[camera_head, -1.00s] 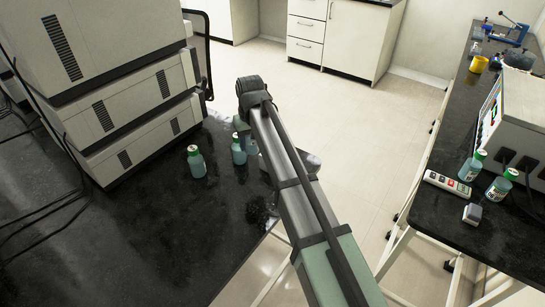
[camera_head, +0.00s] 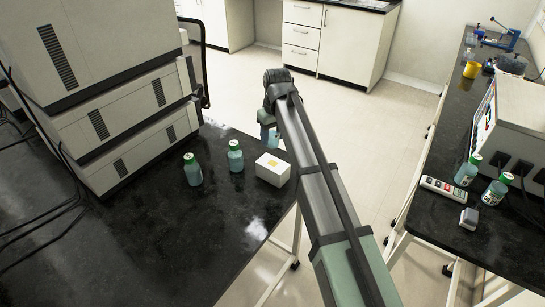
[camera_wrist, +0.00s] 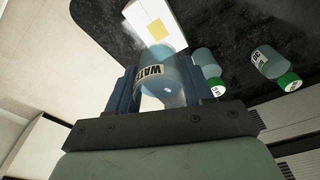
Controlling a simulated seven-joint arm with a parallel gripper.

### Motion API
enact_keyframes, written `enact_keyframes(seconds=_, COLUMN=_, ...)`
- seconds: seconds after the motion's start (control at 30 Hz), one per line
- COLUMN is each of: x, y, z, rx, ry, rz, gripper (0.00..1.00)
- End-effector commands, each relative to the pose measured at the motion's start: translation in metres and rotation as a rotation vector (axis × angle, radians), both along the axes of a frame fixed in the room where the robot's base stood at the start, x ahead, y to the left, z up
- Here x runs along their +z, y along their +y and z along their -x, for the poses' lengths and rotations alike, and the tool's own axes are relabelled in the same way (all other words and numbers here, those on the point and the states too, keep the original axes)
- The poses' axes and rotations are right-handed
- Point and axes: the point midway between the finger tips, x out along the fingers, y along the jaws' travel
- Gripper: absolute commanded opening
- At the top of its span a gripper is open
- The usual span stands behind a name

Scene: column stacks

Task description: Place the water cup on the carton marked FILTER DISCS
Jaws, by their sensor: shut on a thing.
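The water cup (camera_wrist: 154,62) is pale blue, see-through and labelled WATER. My gripper (camera_wrist: 165,84) is shut on it, with a blue finger on each side in the wrist view. In the head view my gripper (camera_head: 268,117) and the cup (camera_head: 268,134) are partly hidden behind my arm. A white carton (camera_head: 273,173) with a yellow patch stands near the dark bench's right edge. It also shows beyond the cup in the wrist view (camera_wrist: 147,19). I cannot read any marking on it. The cup appears apart from the carton.
Two green-capped bottles (camera_head: 193,170) (camera_head: 236,157) stand left of the carton. Stacked instruments (camera_head: 120,100) fill the bench's left side. The front of the bench is clear. A second bench (camera_head: 455,215) at the right holds more bottles and a device.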

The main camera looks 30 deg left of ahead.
Motion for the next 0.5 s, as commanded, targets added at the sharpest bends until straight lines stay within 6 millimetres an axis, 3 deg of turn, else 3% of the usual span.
enact_keyframes(seconds=0.2, x=-0.035, y=-0.001, z=0.001, rx=-0.001, ry=0.001, rz=0.002, gripper=0.20)
enact_keyframes(seconds=0.5, x=-0.061, y=-0.001, z=0.001, rx=-0.002, ry=0.001, rz=0.002, gripper=0.20)
